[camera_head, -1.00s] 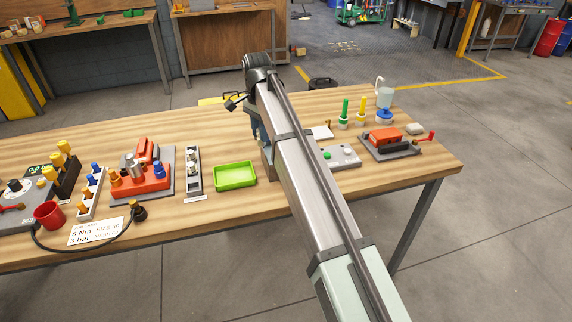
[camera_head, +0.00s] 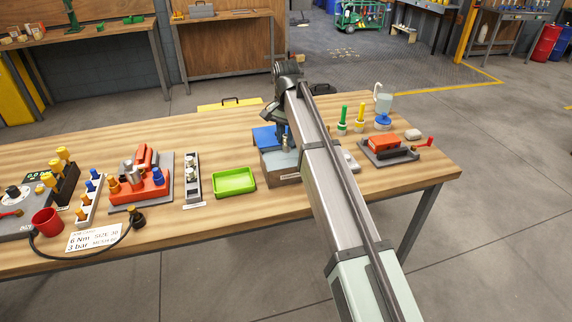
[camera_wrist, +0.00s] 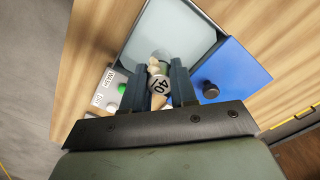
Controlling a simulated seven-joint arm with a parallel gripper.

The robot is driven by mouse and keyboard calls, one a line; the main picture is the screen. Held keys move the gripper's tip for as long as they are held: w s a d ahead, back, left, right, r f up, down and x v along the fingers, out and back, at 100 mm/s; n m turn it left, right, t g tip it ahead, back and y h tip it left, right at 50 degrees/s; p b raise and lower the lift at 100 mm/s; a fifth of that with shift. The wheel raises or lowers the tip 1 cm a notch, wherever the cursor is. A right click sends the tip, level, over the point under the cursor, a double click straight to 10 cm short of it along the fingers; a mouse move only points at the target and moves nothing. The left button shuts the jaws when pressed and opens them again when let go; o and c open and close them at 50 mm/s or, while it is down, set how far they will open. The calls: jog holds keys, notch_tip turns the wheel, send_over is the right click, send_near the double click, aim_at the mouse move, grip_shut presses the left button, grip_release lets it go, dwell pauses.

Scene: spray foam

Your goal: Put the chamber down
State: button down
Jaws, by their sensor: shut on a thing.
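My gripper (camera_wrist: 157,90) is shut on the chamber (camera_wrist: 157,101), a small pale piece whose round grey end reads "40". The chamber sits between the two dark fingers in the wrist view, above or over a grey-blue surface; I cannot tell whether it touches it. In the head view my gripper (camera_head: 285,137) is over the far part of the grey box (camera_head: 283,169). A blue panel (camera_head: 264,136) lies beside it, and it shows with a black knob in the wrist view (camera_wrist: 236,75). The chamber is not clear in the head view.
A green tray (camera_head: 234,181) is left of the box. Farther left are a rack (camera_head: 192,177) and a red fixture (camera_head: 152,184). On the right are green (camera_head: 343,120) and yellow (camera_head: 360,118) upright tools and a red device (camera_head: 388,143).

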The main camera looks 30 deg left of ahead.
notch_tip(320, 180, down, 9)
jog(key=shift+r, duration=0.1)
dwell(0.4)
jog(key=c, duration=0.9)
grip_release()
notch_tip(320, 180, up, 12)
